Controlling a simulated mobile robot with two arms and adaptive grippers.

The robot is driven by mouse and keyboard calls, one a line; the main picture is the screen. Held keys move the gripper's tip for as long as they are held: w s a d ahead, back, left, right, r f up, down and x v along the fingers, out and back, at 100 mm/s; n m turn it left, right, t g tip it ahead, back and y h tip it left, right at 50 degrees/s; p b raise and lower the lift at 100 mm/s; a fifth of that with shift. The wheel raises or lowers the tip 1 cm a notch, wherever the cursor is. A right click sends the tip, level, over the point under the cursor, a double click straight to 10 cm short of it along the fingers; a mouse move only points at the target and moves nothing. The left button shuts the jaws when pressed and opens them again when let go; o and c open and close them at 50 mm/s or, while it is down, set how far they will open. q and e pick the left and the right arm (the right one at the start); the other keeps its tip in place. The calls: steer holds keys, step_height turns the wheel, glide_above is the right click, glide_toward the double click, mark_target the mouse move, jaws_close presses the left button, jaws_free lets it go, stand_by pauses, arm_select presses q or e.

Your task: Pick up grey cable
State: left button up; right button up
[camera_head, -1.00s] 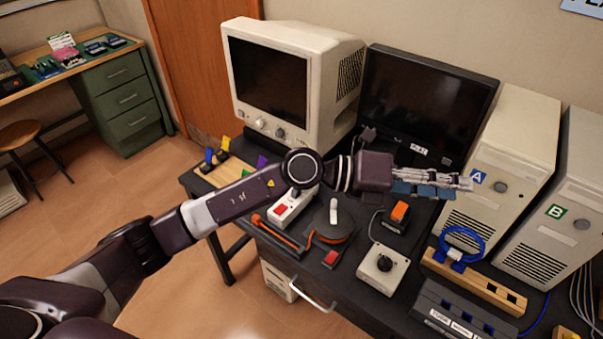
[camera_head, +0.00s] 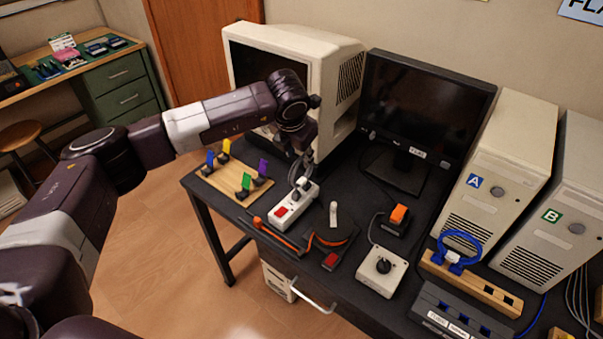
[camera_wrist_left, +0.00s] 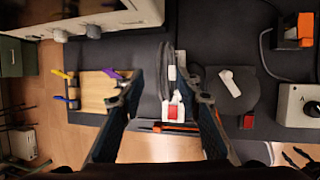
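My left gripper (camera_head: 304,160) hangs pointing down over the far end of the white power strip (camera_head: 286,211). In the left wrist view its two fingers (camera_wrist_left: 163,88) are spread apart, with the power strip (camera_wrist_left: 173,92) showing between them. I cannot tell whether a finger touches the cable. My right gripper is not in view.
A wooden board (camera_head: 224,182) with coloured clips is left of the strip. The CRT monitor (camera_head: 330,75) stands close behind the arm. A black monitor (camera_head: 425,110), a grey box with a knob (camera_head: 383,265) and an orange-switch device (camera_head: 397,220) are to the right.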

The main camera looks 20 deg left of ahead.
mark_target(299, 160)
arm_select(q)
steer(key=shift+s+p+x, duration=0.1)
steer(key=shift+p+x, duration=0.2)
steer(key=shift+x, duration=0.65)
steer(key=shift+s+p+x, duration=0.15)
steer(key=shift+p+x, duration=0.15)
steer(key=shift+x, duration=0.6)
steer(key=shift+d+f, duration=0.1)
steer(key=shift+c, duration=0.7)
jaws_close()
